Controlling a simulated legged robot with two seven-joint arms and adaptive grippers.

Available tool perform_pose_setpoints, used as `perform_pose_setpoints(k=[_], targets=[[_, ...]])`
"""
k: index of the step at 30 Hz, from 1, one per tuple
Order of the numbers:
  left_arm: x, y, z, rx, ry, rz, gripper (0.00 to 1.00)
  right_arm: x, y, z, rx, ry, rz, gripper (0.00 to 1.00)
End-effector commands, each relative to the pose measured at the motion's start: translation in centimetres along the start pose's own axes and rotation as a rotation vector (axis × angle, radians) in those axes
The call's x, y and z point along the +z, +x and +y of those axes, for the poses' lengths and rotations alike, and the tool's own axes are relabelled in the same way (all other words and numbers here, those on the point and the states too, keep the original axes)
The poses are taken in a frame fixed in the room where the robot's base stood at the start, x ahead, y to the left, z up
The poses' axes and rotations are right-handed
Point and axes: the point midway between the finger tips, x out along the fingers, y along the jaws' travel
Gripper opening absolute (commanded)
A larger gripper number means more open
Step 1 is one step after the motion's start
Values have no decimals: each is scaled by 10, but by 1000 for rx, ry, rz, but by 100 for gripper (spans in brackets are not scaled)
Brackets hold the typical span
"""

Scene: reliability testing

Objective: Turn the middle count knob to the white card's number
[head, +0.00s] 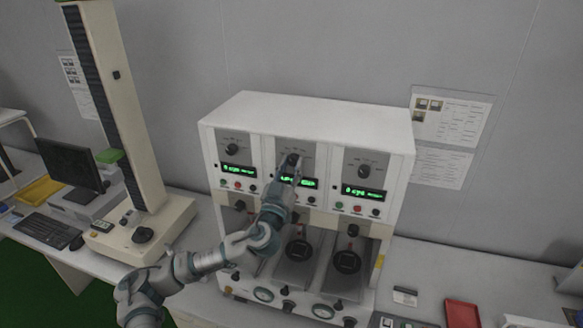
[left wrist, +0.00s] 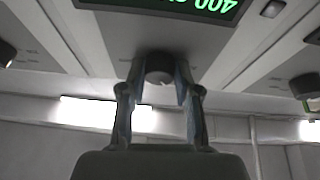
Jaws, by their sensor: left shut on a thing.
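The middle count knob (left wrist: 160,68) is a dark round knob on the upper panel of the white test machine (head: 310,108). In the head view it is mostly hidden behind my left gripper (head: 291,166). In the left wrist view the two fingers of my left gripper (left wrist: 160,82) stand on either side of the knob and are shut on it. The green display (left wrist: 205,5) beside it shows upside down there and seems to read 400. A small white card (head: 405,296) lies on the bench right of the machine; its print is too small to read.
A left knob (head: 232,149) and a right knob (head: 364,171) sit on the neighbouring panels, each above a green display. A red tray (head: 463,313) lies on the bench at right. A tall tester (head: 120,110) and a monitor (head: 70,165) stand at left.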

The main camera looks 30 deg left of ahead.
Motion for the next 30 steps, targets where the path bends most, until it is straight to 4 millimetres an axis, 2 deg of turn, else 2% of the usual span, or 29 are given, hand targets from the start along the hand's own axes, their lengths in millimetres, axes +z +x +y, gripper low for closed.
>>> perform_pose_setpoints(k=[10, 21, 30], targets=[[-1, 0, -3, 86, 220, -11, 0, 1, 6, 0, 0, 1, 0, 0], [-4, 2, -4, 187, 470, -27, 0, -1, -7, 0, 0, 1, 1, 0], [-3, 2, -4, 232, 575, -33, 0, -2, -15, 0, 0, 0, 2, 0]])
